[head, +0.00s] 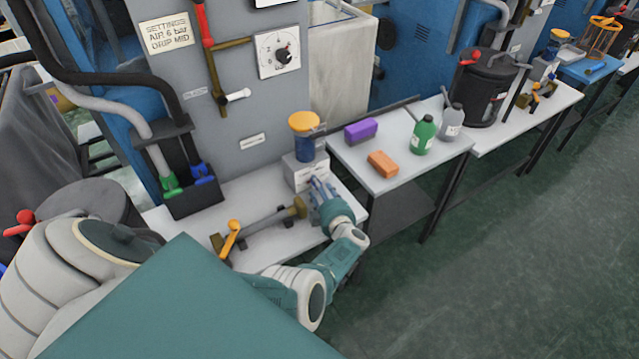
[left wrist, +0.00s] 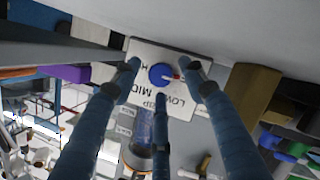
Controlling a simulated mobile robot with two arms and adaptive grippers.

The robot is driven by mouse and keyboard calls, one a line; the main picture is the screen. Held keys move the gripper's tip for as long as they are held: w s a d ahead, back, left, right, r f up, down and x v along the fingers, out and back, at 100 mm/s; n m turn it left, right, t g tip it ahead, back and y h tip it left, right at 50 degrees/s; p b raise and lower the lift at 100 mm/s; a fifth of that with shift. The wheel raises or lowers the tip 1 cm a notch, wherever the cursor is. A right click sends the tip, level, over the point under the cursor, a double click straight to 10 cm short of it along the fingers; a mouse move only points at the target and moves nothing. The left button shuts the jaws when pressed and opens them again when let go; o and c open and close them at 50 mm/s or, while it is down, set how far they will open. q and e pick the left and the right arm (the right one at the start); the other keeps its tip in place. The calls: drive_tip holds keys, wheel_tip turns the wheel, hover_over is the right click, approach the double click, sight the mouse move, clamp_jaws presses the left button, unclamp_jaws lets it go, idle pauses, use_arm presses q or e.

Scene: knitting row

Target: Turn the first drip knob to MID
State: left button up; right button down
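In the left wrist view the blue drip knob (left wrist: 161,75) with a red pointer sits on a white plate (left wrist: 143,50) lettered MID and LOW, with part of another word. The pointer aims to the right, away from MID; a fingertip is close to its end. In the head view the knob's pale box (head: 300,173) stands under a blue jar with a yellow top (head: 304,123); the knob itself is hidden. My left gripper (head: 320,188) is at the box. Its three fingers (left wrist: 162,80) stand spread around the knob, with visible gaps. My right gripper is not in view.
A placard (head: 167,34) reads SETTINGS, AIR 6 bar, DRIP MID. A brass valve with a yellow handle (head: 232,238) lies left of my gripper. The neighbouring table (head: 400,178) holds purple and orange blocks and bottles.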

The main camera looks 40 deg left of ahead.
use_arm(q)
drive_tip(key=c, duration=0.4)
clamp_jaws()
drive_tip(key=shift+w+r+m+g, duration=0.1)
drive_tip(key=shift+m+g, duration=0.3)
drive_tip(key=shift+m, duration=0.8)
drive_tip(key=shift+w+m+g+y+b, duration=0.1)
drive_tip(key=shift+m+g+y+b, duration=0.2)
drive_tip(key=shift+m+g+b, duration=0.65)
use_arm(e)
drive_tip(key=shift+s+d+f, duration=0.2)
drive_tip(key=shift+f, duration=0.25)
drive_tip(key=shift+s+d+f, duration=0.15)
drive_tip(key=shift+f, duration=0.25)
use_arm(q)
drive_tip(key=shift+m, duration=0.35)
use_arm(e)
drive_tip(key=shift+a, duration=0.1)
